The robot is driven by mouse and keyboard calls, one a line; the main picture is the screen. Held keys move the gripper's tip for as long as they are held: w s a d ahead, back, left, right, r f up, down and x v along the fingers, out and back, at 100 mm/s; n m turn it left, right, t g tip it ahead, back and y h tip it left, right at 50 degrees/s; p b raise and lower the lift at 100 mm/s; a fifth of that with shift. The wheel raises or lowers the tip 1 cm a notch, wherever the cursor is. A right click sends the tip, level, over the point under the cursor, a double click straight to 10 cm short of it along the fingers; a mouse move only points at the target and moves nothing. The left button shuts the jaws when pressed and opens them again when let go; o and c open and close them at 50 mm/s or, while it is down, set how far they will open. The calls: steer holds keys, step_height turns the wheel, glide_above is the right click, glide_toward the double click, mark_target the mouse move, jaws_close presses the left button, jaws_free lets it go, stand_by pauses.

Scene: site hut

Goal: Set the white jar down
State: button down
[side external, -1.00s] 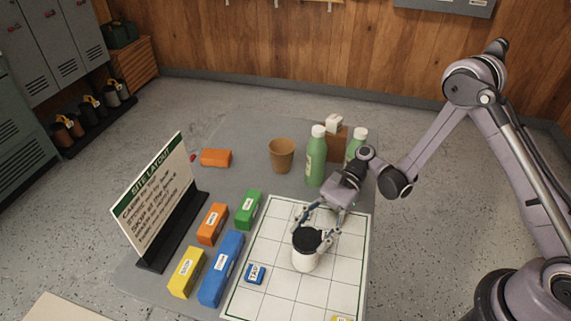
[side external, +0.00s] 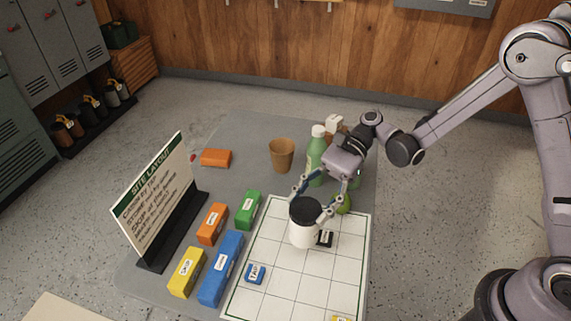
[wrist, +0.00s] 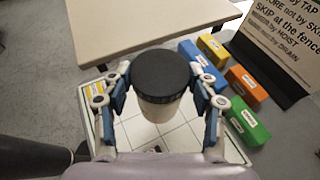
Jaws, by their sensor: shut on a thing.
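The white jar (side external: 303,231) with a black lid is held upright between the fingers of my gripper (side external: 318,205). In the wrist view the jar (wrist: 160,105) sits between both blue-padded fingers, with my gripper (wrist: 162,98) shut on it. The jar is over the white grid board (side external: 287,271). It appears raised above the board, but its exact height is hard to tell. A black labelled tile (side external: 325,239) lies on the board just right of the jar. A blue tile marked TAP (side external: 255,274) lies on the board at the left.
Yellow (side external: 187,272), blue (side external: 221,268), orange (side external: 212,223) and green (side external: 248,209) blocks stand left of the board. A SITE LAYOUT sign (side external: 155,200) stands further left. The board's front cells are mostly clear.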

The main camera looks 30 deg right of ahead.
steer(key=w+a+m+t, duration=0.4)
steer(key=w+t, duration=0.1)
steer(key=w, duration=0.7)
steer(key=w+a+m+t, duration=0.4)
steer(key=w+m+t, duration=0.1)
steer(key=w, duration=0.8)
step_height(320, 180, down, 9)
steer(key=shift+f+h, duration=0.15)
steer(key=shift+h, duration=0.15)
steer(key=shift+w+f, duration=0.1)
steer(key=shift+c, duration=1.9)
jaws_free()
